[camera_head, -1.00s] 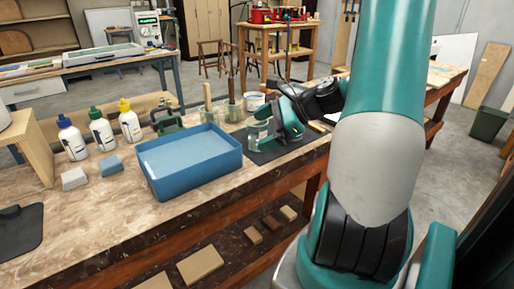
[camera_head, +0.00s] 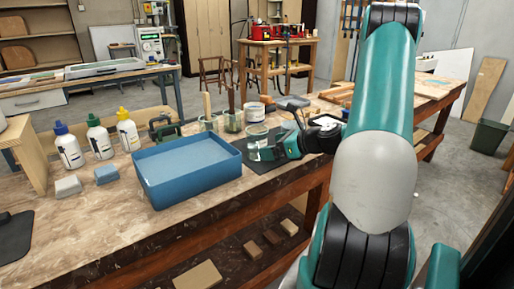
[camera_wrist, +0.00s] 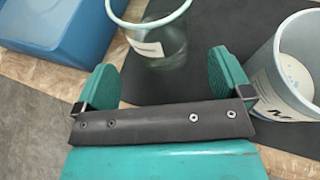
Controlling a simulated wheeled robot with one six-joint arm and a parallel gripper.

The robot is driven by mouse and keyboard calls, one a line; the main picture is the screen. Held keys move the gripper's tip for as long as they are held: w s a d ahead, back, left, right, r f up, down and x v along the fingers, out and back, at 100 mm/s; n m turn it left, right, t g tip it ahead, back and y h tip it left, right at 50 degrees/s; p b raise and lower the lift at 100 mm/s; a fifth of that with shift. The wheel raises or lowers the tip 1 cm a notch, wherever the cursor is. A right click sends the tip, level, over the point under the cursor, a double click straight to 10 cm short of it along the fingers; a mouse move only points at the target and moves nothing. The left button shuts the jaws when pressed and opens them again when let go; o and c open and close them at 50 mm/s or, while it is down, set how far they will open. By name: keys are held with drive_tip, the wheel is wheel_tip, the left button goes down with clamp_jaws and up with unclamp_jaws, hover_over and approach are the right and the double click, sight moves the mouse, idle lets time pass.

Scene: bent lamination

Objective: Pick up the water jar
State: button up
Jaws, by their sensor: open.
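The water jar is a clear glass jar (camera_head: 256,143) with a pale label, standing upright on a dark mat beside the blue tray. In the wrist view the jar (camera_wrist: 165,45) is just ahead of my gripper (camera_wrist: 166,72), roughly in line with the gap between the fingers. My gripper (camera_head: 272,149) is low over the mat on the jar's right side. Its two green fingers are spread apart with nothing between them. I cannot tell whether a finger touches the jar.
A blue tray (camera_head: 195,190) stands left of the jar. A white tub (camera_head: 255,112) is close behind it; it also shows right of my gripper in the wrist view (camera_wrist: 262,85). Jars with tools (camera_head: 232,122) stand behind. Bottles (camera_head: 101,139) and blocks (camera_head: 107,174) are farther left.

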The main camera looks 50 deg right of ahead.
sight(259, 146)
drive_tip(key=x, duration=0.5)
drive_tip(key=shift+w+f, duration=0.1)
drive_tip(key=shift+w, duration=0.25)
drive_tip(key=shift+c, duration=0.3)
drive_tip(key=c, duration=1.1)
drive_tip(key=shift+r, duration=0.2)
